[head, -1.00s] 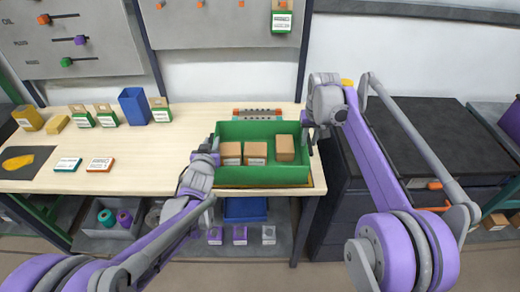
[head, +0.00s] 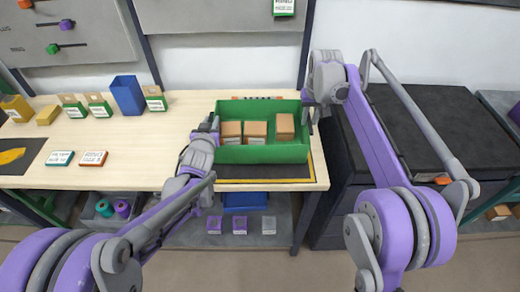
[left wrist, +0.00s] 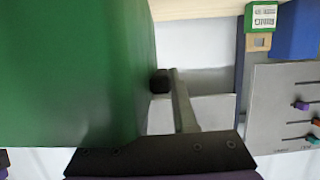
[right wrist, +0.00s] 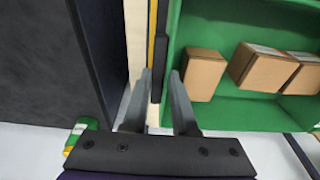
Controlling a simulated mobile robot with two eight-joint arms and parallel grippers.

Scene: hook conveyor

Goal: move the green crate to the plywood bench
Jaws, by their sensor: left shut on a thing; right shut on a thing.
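The green crate (head: 262,154) is between my two grippers, over the right end of the pale wood-topped bench (head: 150,150). It looks level and holds several brown boxes (head: 284,125). My left gripper (head: 212,127) is shut at the crate's left end; in the left wrist view the green wall (left wrist: 70,70) fills the left side, with a dark handle end by the finger. My right gripper (head: 308,108) is shut at the right end; in the right wrist view its fingers (right wrist: 160,105) sit at the wall's dark handle. The crate's underside is hidden.
A yellow-edged dark mat (head: 265,172) shows in front of the crate. A blue bin (head: 128,95), small boxes and cards stand on the bench to the left. A dark cabinet (head: 430,130) stands to the right. The bench middle is clear.

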